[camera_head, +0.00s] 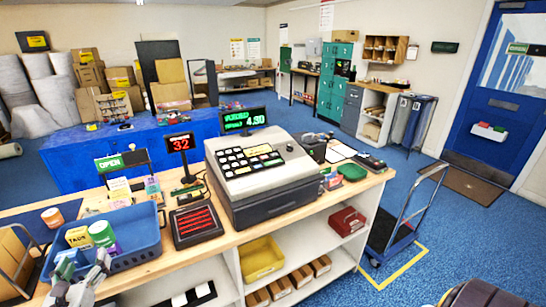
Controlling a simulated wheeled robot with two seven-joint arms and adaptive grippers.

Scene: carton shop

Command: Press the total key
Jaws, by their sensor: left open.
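A grey cash register (260,190) stands on the wooden counter near the middle of the head view. Its sloped top carries a key block (248,160) with white and coloured keys. The key labels are too small to read, so I cannot tell which is the total key. The register's display (243,121) shows green text and 4.90. My left gripper (80,277) is at the lower left, open and empty, in front of the blue basket and well to the left of the register.
A blue basket (147,243) with tubs and packets stands on the counter at left. A dark tray with red bars (195,223) lies between basket and register. A red 32 display (180,142) stands behind it. A hand cart (388,238) stands on the floor at right.

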